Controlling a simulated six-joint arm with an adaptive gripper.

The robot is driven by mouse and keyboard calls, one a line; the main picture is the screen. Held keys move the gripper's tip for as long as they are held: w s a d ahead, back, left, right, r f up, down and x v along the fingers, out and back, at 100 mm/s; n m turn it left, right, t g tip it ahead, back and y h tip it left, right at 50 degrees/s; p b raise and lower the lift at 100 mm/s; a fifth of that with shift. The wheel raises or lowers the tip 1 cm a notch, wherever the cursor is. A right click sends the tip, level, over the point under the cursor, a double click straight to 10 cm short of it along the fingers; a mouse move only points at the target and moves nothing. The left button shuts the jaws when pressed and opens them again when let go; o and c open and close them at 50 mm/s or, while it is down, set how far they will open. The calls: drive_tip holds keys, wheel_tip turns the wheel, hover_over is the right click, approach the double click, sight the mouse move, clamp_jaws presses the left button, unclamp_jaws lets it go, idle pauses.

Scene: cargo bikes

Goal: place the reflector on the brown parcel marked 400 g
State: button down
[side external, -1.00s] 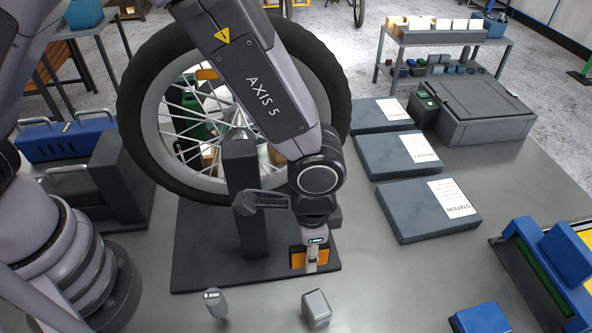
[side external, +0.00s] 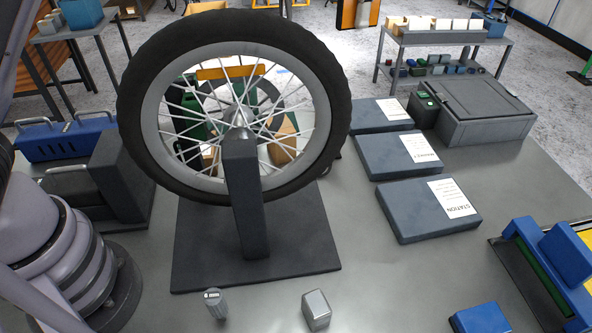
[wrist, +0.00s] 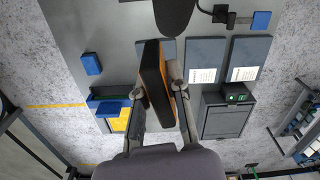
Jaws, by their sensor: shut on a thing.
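My gripper (wrist: 159,92) is shut on the reflector (wrist: 152,72), an orange block with a dark face, seen between the fingers in the wrist view. The rest of my gripper is out of the side view. A brown parcel (side external: 284,138) shows partly through the wheel spokes. Its marking cannot be read, and I cannot tell whether it is the 400 g one.
A spoked wheel (side external: 330,120) with an amber bar (side external: 228,71) stands on a dark stand (side external: 247,205). Flat dark-blue cases (side external: 415,222) and a grey lidded box (side external: 480,125) lie to the right. A small grey block (side external: 316,308) and a cylinder (side external: 215,303) stand in front.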

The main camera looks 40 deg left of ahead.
drive_tip(key=w+a+f+n, duration=0.1)
drive_tip(key=a, duration=0.5)
drive_tip(key=w+a+f+n, duration=0.2)
drive_tip(key=a, duration=0.3)
drive_tip(key=s+a+f+n, duration=0.2)
drive_tip(key=s+a+f, duration=0.1)
drive_tip(key=a+f, duration=0.55)
drive_tip(key=s+a+f+n, duration=0.3)
drive_tip(key=s+a+f, duration=0.15)
drive_tip(key=a, duration=0.75)
drive_tip(key=s+a+f+n, duration=0.1)
drive_tip(key=s+f+n, duration=0.15)
drive_tip(key=s, duration=0.35)
drive_tip(key=s+a+f+n, duration=0.1)
drive_tip(key=s+f, duration=0.3)
drive_tip(key=s, duration=0.3)
hover_over(202, 144)
drive_tip(key=f, duration=0.6)
drive_tip(key=s+f, duration=0.1)
drive_tip(key=f, duration=0.1)
drive_tip(key=shift+d+f, duration=0.1)
drive_tip(key=shift+f, duration=0.3)
drive_tip(key=shift+w+f, duration=0.35)
drive_tip(key=shift+f, duration=0.75)
drive_tip(key=shift+w+f, duration=0.15)
drive_tip(key=shift+f, duration=0.75)
